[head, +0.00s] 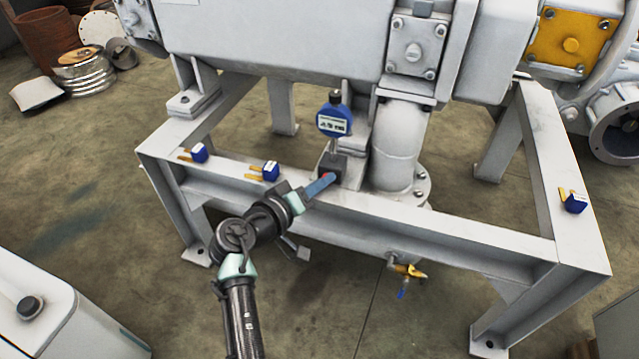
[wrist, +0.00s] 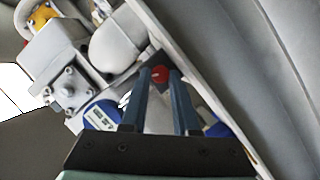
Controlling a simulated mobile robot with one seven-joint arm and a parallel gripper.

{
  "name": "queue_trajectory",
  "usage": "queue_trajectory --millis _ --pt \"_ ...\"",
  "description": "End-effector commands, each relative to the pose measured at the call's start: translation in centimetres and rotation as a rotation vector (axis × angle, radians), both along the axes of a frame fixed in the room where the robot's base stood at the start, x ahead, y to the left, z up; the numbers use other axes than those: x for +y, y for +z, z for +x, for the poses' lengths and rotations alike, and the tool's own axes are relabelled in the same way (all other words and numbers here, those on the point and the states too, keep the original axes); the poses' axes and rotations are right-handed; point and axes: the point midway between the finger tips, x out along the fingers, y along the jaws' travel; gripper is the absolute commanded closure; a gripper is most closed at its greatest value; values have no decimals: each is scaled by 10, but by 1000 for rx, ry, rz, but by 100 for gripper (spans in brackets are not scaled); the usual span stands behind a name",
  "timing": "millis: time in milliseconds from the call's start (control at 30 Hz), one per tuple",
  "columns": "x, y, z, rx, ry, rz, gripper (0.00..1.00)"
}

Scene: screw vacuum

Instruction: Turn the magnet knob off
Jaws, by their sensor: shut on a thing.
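The red magnet knob (wrist: 160,74) is between the tips of my two blue fingers in the wrist view. My gripper (wrist: 159,80) is shut on it, with a finger on each side. In the head view my gripper (head: 325,178) reaches from the lower left to the dark magnetic base (head: 333,164), and the knob is mostly hidden by the fingers. The base stands on the grey frame's front beam. A blue dial gauge (head: 334,121) stands upright above the base. The knob's turn position cannot be read.
Small blue boxes with yellow ends lie on the frame, one at the left (head: 199,153), one nearer (head: 270,170) and one far right (head: 574,203). A thick grey pipe (head: 398,150) rises right of the base. The vacuum machine's body (head: 270,40) hangs above.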

Motion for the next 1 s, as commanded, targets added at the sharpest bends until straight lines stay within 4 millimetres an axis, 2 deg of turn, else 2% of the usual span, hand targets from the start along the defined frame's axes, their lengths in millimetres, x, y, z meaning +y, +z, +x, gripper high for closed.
queue_trajectory --millis 367,400,533,1000 --pt "-1 0 0 2 -2 -2 100" --pt "-1 0 0 2 -2 -2 64" --pt "-1 -1 0 2 -2 -2 41" --pt "1 -2 0 4 3 0 41"
